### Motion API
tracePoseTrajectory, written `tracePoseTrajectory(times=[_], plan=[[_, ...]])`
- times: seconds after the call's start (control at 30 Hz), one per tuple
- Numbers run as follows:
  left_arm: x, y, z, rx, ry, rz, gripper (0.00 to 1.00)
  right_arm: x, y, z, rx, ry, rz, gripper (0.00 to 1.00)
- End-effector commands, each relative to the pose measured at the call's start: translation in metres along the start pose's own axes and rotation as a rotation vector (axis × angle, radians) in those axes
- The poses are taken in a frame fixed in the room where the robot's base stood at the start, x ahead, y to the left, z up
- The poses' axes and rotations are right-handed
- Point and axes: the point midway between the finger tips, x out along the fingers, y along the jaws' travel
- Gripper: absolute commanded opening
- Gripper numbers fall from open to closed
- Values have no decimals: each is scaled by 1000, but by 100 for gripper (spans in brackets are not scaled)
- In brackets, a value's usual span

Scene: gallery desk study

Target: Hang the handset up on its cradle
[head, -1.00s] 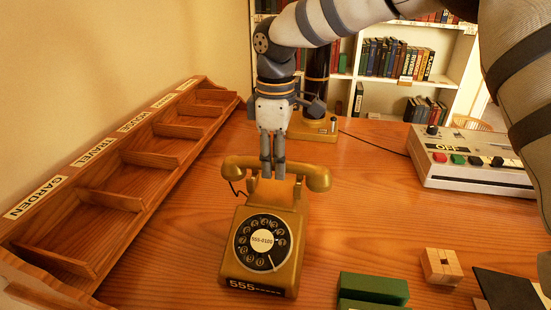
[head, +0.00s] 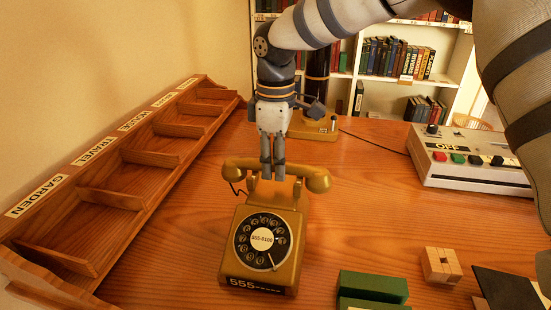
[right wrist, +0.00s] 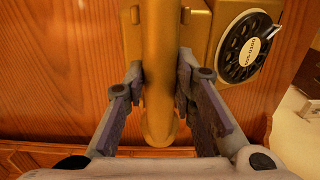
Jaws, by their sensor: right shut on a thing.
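The gold handset (head: 238,170) lies crosswise at the back top of the gold rotary telephone (head: 235,262). My right gripper (head: 273,178) comes down from above and is shut on the middle of the handset's grip. In the right wrist view the handset (right wrist: 160,70) runs between the two fingers. The dial (right wrist: 243,47) faces up beside the handset in the wrist view. My left gripper is not in view.
A wooden sorting tray with labelled compartments (head: 112,198) runs along the left. A lamp base (head: 313,128) stands behind the telephone. A control box with buttons (head: 470,160) is at the right. Green blocks (head: 372,286) and a small wooden block (head: 441,266) lie front right.

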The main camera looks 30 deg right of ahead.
Motion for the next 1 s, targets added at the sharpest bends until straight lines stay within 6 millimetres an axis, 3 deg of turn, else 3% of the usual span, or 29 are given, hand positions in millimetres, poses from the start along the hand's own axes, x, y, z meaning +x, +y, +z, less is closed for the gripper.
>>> tracePoseTrajectory(times=[0.93, 0.97, 1.0], plan=[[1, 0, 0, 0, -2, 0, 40, 21, 0, 0, 0, 1, 1, 0], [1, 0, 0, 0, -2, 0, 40, 21, 0, 0, 0, 1, 1, 29], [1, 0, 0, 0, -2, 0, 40, 21, 0, 0, 0, 1, 1, 38]])
